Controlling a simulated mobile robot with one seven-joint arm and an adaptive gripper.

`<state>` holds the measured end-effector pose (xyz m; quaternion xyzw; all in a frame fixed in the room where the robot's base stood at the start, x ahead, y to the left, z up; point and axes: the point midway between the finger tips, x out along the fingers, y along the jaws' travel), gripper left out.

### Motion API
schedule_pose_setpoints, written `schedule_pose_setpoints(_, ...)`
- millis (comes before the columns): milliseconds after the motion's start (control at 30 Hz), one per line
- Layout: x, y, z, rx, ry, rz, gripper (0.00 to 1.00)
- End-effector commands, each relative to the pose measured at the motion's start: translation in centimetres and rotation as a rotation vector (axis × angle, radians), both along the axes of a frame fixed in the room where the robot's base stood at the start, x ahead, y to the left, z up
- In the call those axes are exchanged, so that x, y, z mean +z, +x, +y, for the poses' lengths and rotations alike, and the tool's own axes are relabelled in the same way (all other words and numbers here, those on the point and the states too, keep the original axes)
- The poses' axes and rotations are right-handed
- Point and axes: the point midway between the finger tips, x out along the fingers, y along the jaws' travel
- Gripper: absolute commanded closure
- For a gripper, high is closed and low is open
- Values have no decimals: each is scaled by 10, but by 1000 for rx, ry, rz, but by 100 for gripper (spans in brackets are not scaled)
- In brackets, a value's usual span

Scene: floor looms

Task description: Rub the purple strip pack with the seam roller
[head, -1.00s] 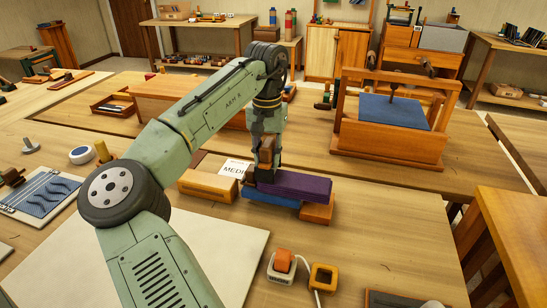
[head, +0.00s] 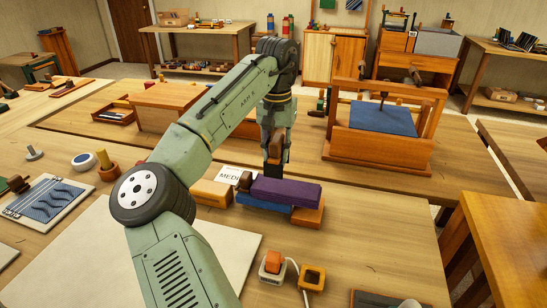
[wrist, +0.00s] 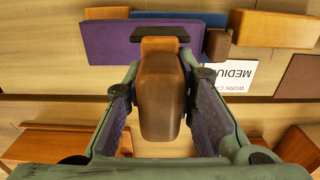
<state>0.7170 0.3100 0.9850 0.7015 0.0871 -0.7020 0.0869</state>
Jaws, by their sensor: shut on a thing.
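The purple strip pack (head: 287,192) lies on a blue block (head: 262,206) and an orange wooden block (head: 309,213) on the table. It also shows at the upper left of the wrist view (wrist: 108,44). My gripper (head: 274,152) is shut on the seam roller's brown handle (wrist: 160,95), one finger on each side. The roller's dark head (wrist: 160,32) overlaps the purple pack in the wrist view. In the head view, my gripper is behind the pack. I cannot tell whether the roller touches the pack.
A wooden block (head: 212,193), a small dark brown block (head: 245,181) and a white MEDIUM card (head: 231,173) lie left of the pack. A loom with a blue panel (head: 383,118) stands behind right. An orange-topped device (head: 273,264) with a cable is in front. Bare tabletop lies right.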

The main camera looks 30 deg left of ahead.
Motion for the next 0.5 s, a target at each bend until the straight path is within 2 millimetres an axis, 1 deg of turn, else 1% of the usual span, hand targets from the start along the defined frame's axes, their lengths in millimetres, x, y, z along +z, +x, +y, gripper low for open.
schedule_pose_setpoints(100,12,1,-2,-1,0,-2,98)
schedule_pose_setpoints(300,28,6,-8,-6,1,-2,98)
schedule_pose_setpoints(500,33,7,-10,-8,1,0,98)
